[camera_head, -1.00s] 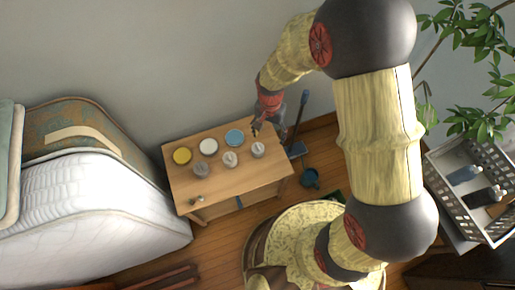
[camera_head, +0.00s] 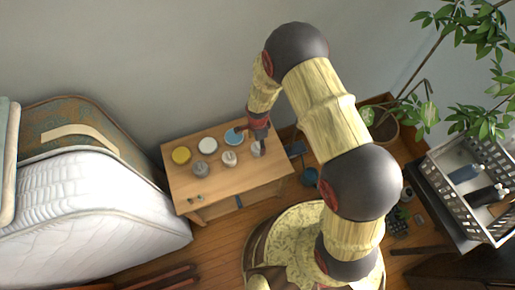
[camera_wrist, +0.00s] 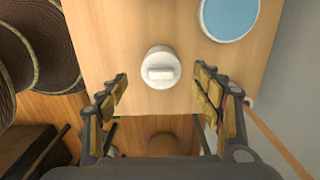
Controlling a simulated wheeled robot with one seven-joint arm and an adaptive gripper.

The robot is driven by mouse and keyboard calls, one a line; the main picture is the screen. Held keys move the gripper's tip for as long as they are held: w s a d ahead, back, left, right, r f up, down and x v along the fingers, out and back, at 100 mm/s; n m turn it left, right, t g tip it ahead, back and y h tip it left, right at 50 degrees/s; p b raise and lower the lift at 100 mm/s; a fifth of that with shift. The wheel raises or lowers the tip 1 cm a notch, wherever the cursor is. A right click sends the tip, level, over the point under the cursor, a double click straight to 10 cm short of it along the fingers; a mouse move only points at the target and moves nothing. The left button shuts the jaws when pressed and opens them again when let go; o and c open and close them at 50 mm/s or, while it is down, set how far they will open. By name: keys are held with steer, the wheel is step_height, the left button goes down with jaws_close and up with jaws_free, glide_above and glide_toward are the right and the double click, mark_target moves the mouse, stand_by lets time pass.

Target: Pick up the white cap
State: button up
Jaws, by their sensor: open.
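A white round cap with a raised bar across its top (camera_wrist: 160,72) sits on the wooden table, near the table's edge in the wrist view. My gripper (camera_wrist: 162,88) is open, with one finger on each side of the cap in the picture; the fingers appear apart from it. In the head view my gripper (camera_head: 257,134) is over the right end of the table, above the rightmost small cap (camera_head: 256,150), which it partly covers. How high the fingertips are above the cap is hard to tell.
The wooden table (camera_head: 220,185) also bears a yellow disc (camera_head: 181,155), a white disc (camera_head: 208,146), a blue disc (camera_head: 233,136), a grey knobbed piece (camera_head: 200,169) and a whitish one (camera_head: 229,159). A mattress (camera_head: 90,215) stands left; the wall is behind.

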mark_target(257, 145)
step_height(257, 145, down, 4)
steer(key=shift+w+a+f+b, duration=0.1)
steer(key=shift+f+b, duration=0.15)
steer(key=shift+b, duration=0.75)
steer(key=shift+r, duration=0.1)
steer(key=shift+c, duration=0.9)
steer(key=c, duration=0.7)
steer(key=shift+r, duration=0.1)
